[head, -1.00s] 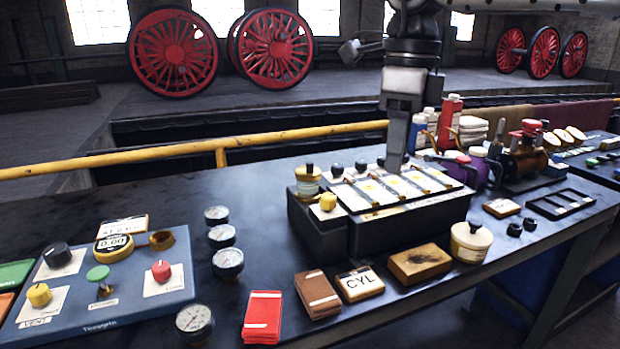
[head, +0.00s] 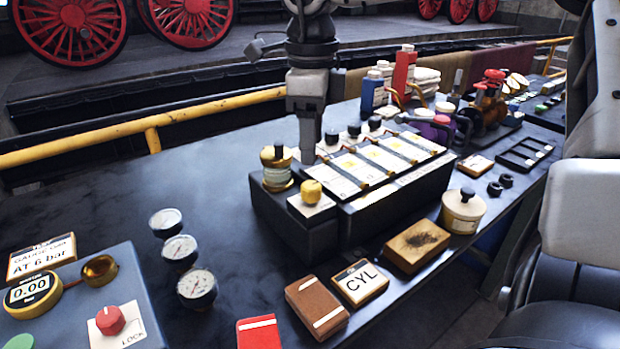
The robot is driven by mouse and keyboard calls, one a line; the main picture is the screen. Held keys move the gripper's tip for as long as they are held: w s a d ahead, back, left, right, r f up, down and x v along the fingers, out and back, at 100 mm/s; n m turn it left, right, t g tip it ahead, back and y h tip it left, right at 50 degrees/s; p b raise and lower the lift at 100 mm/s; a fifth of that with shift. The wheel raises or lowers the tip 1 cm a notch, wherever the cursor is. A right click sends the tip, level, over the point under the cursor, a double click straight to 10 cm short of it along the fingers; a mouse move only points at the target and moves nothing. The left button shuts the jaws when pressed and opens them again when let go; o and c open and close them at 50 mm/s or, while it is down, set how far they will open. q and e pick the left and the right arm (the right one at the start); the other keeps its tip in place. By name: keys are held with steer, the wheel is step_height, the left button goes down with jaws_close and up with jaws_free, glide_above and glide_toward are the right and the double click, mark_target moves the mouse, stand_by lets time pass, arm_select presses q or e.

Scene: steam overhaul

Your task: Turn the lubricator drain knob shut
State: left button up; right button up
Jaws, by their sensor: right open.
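The lubricator (head: 352,225) is a long dark box with several white panels on its sloped top, on the bench. A yellow knob (head: 312,191) sits on a white plate at its near left end; I take it for the drain knob, though its label is too small to read. Several black knobs (head: 354,130) line the back edge. My right gripper (head: 308,158) points down over the back left of the lubricator, behind the yellow knob. It is open, seen edge-on, so its finger gap is hidden. It appears empty and apart from the yellow knob. My left gripper is out of view.
A brass jar (head: 277,168) with a black cap stands close left of my gripper. Gauges (head: 180,250) and a blue panel (head: 140,300) are farther left. A CYL block (head: 360,283), sponge-like block (head: 417,246) and lidded pot (head: 463,211) lie in front. The bench's back left is clear.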

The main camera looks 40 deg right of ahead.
mark_target(311, 185)
step_height(311, 185, down, 8)
steer(key=shift+c, duration=0.2)
steer(key=c, duration=0.9)
